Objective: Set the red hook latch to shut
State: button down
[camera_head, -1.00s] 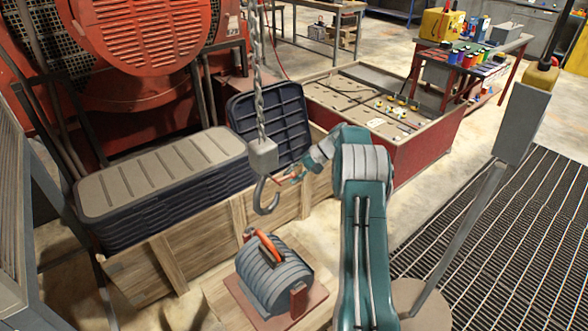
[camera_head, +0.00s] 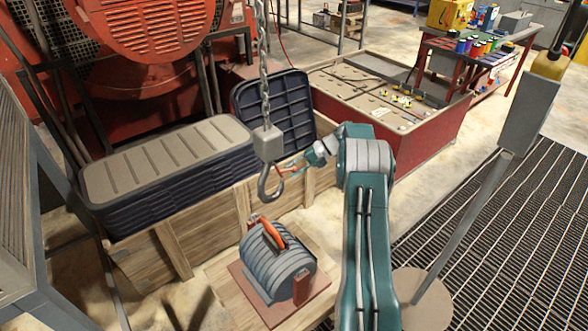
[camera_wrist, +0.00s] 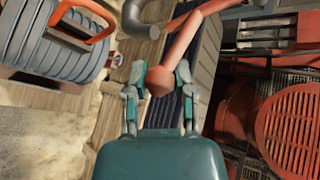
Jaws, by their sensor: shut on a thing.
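A grey crane hook (camera_head: 270,186) hangs from a chain and block in the middle of the head view. Part of it also shows at the top of the wrist view (camera_wrist: 141,22). The red latch (camera_head: 289,168) shows small beside the hook. In the wrist view the red latch (camera_wrist: 193,40) is a bar with a rounded knob at its near end. My gripper (camera_wrist: 160,78) has its fingers on both sides of that knob and is shut on it. My gripper (camera_head: 303,163) is right of the hook in the head view. Whether the latch spans the hook's mouth I cannot tell.
A ribbed grey load (camera_head: 283,268) with an orange handle stands on a pallet below the hook. A wooden crate (camera_head: 205,231) with stacked dark covers (camera_head: 160,150) lies behind. A red-sided bin (camera_head: 430,138) and a grey post (camera_head: 470,225) stand to the right.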

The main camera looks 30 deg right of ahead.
jog(key=c, duration=0.6)
grip_release()
jog(key=shift+s+f, duration=0.2)
jog(key=shift+f, duration=0.1)
jog(key=shift+o, duration=0.8)
jog(key=shift+r, duration=0.1)
jog(key=shift+a, duration=0.1)
jog(key=v, duration=1.2)
jog(key=shift+w, duration=0.15)
